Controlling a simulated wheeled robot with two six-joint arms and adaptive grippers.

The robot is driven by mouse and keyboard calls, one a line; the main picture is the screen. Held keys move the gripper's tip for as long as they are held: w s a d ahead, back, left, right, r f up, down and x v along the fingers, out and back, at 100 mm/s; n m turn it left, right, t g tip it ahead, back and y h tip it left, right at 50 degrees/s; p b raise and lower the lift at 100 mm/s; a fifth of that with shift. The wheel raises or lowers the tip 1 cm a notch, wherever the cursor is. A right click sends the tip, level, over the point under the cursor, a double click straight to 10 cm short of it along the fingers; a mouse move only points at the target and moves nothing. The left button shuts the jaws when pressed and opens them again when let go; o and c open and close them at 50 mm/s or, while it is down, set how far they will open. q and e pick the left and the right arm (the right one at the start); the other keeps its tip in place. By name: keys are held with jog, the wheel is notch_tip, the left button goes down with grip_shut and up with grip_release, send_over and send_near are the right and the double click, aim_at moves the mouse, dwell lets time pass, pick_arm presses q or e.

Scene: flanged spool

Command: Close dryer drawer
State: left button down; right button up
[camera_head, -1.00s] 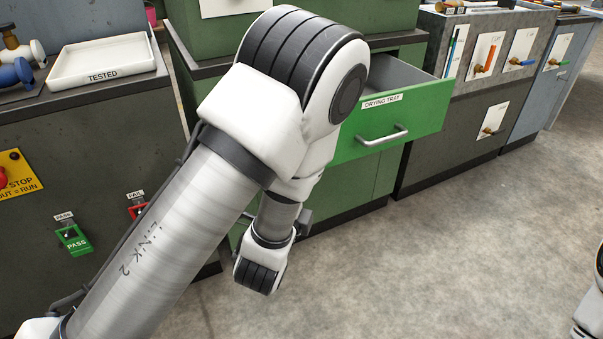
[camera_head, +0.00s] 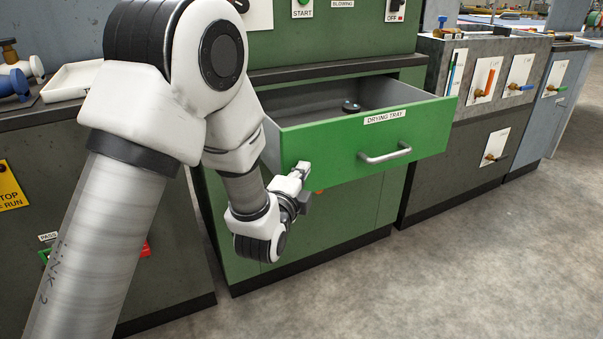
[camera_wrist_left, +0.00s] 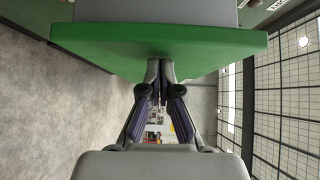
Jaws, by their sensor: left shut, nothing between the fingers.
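The green drying tray drawer (camera_head: 340,150) is pulled out of the green dryer cabinet (camera_head: 345,35), and its grey inside shows. It has a silver bar handle (camera_head: 385,156) on its front. A small dark round piece (camera_head: 351,106) lies inside toward the back. My left gripper (camera_head: 301,171) is shut and empty, at the lower left part of the drawer front, left of the handle. In the left wrist view the closed fingers (camera_wrist_left: 160,70) point at the drawer front (camera_wrist_left: 160,40); I cannot tell whether they touch it. My right gripper is out of view.
A grey cabinet with coloured valves (camera_head: 478,100) stands to the right of the dryer. A dark bench with a white tray (camera_head: 72,82) stands to the left. The concrete floor (camera_head: 450,260) in front of the drawer is clear.

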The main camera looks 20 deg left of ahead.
aim_at(269, 142)
pick_arm(q)
jog(key=w+a+p, duration=0.1)
jog(key=w+a, duration=0.2)
jog(key=a, duration=0.1)
jog(key=w+a+p, duration=0.2)
jog(key=w+a, duration=0.1)
jog(key=a, duration=0.1)
jog(key=w+a+p, duration=0.2)
jog(key=w+a, duration=0.2)
jog(key=a, duration=0.1)
jog(key=shift+r, duration=0.2)
jog(key=w+a+p, duration=0.1)
jog(key=w+a, duration=0.1)
jog(key=w+a+p, duration=0.1)
jog(key=w+a, duration=0.1)
jog(key=a, duration=0.1)
jog(key=shift+w+a+f, duration=0.1)
jog(key=shift+f, duration=0.1)
jog(key=shift+a, duration=0.2)
jog(key=shift+w+a+r, duration=0.1)
jog(key=shift+w+r, duration=0.05)
jog(key=shift+r, duration=0.3)
